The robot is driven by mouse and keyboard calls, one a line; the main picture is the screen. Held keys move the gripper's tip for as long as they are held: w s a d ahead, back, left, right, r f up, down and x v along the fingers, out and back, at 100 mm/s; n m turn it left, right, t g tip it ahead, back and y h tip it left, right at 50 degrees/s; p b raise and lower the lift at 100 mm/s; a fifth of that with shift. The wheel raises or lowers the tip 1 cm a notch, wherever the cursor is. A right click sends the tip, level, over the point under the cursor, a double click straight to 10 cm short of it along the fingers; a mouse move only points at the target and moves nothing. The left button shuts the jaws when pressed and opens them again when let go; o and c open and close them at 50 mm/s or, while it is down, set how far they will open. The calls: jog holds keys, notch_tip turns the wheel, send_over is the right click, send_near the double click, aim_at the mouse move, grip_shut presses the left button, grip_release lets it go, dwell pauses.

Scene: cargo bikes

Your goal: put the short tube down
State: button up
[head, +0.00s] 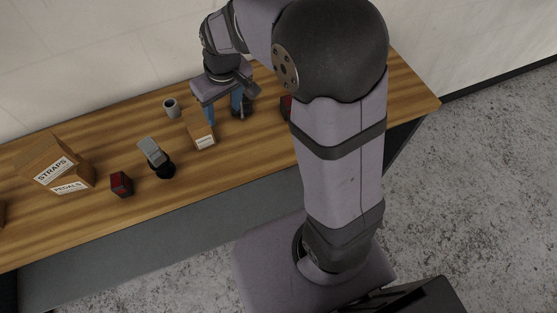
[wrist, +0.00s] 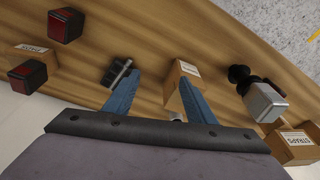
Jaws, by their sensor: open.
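My gripper (head: 223,110) is open over the back of the wooden table, its two blue fingers pointing down. In the wrist view the fingers (wrist: 160,88) stand wide apart with nothing held between them. A small grey hollow round piece (head: 171,106), cup-like, stands on the table left of the gripper. I cannot tell whether it is the short tube. A dark ridged piece (wrist: 118,72) lies beside the left finger in the wrist view; whether they touch is unclear. No other tube is clearly visible.
A small cardboard box (head: 201,133) stands close to the fingers. A grey-headed device on a black base (head: 153,152), a red-black block (head: 121,184) and the STRAPS and PEDALS boxes (head: 60,165) stand further left. More red-black blocks (wrist: 66,25) show in the wrist view. The front right tabletop is clear.

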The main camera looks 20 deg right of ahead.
jog(key=s+d+f+m+g, duration=0.1)
jog(key=s+d, duration=0.3)
jog(key=s, duration=0.5)
jog(key=s+d+f+m+g+h, duration=0.1)
jog(key=s+d+f+m, duration=0.1)
jog(key=s, duration=0.7)
jog(key=shift+d+f+m, duration=0.3)
jog(key=shift+d+f, duration=0.2)
jog(key=shift+d, duration=0.35)
